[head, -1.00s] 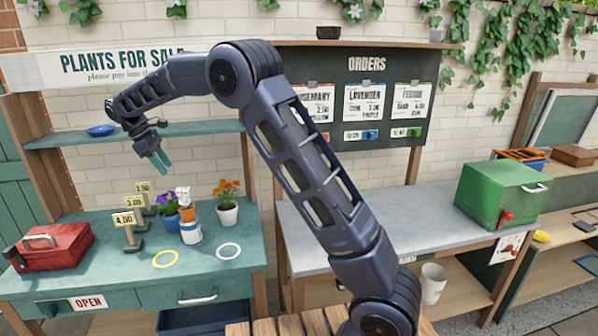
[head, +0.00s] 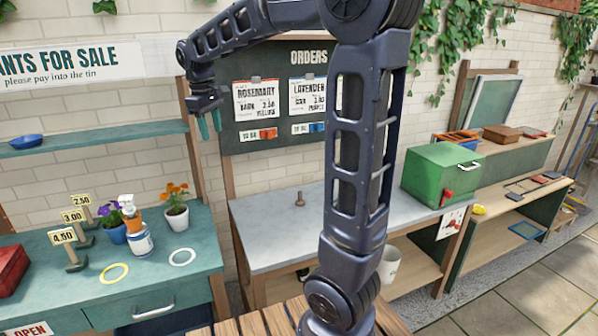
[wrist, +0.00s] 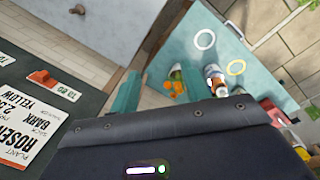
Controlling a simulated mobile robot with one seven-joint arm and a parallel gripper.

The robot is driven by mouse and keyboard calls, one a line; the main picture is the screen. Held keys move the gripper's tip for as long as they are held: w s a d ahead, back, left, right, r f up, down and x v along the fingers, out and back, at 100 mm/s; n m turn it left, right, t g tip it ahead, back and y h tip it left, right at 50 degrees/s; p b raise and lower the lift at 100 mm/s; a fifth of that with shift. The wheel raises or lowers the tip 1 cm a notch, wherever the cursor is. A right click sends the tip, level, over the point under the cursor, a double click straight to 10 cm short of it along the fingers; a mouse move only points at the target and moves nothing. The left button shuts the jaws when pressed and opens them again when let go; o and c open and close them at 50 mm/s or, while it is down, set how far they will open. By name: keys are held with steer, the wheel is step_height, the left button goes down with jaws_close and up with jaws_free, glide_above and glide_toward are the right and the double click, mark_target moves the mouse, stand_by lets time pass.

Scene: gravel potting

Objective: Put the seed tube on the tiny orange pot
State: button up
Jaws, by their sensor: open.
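My gripper (head: 209,123) hangs in the air in front of the left edge of the orders board, above the gap between the green counter and the grey bench. Its two teal fingers are apart with nothing between them; they also show in the wrist view (wrist: 159,72). I cannot make out a seed tube or a tiny orange pot for certain in either view. A small brown peg-like object (head: 299,199) stands alone on the grey bench; it also shows in the wrist view (wrist: 78,9). I cannot tell what it is.
The green counter (head: 195,263) holds price signs (head: 73,216), a purple-flowered blue pot (head: 114,232), an orange-flowered white pot (head: 177,218), an orange spray bottle (head: 130,217), a white tin (head: 139,241), and yellow and white rings. A green box (head: 435,175) stands on the grey bench (head: 270,235), otherwise mostly clear.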

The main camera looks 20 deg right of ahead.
steer(key=s+d+f+m+t, duration=0.2)
steer(key=s+d+f+m, duration=0.1)
steer(key=s+d, duration=0.6)
steer(key=s+d+f+m+t, duration=0.1)
steer(key=s+d+f+m, duration=0.3)
steer(key=s+d, duration=0.5)
steer(key=s+m, duration=0.2)
steer(key=s, duration=0.2)
steer(key=shift+s+d+f+t+y, duration=0.3)
steer(key=shift+s+t+y, duration=0.05)
steer(key=shift+t+y, duration=0.05)
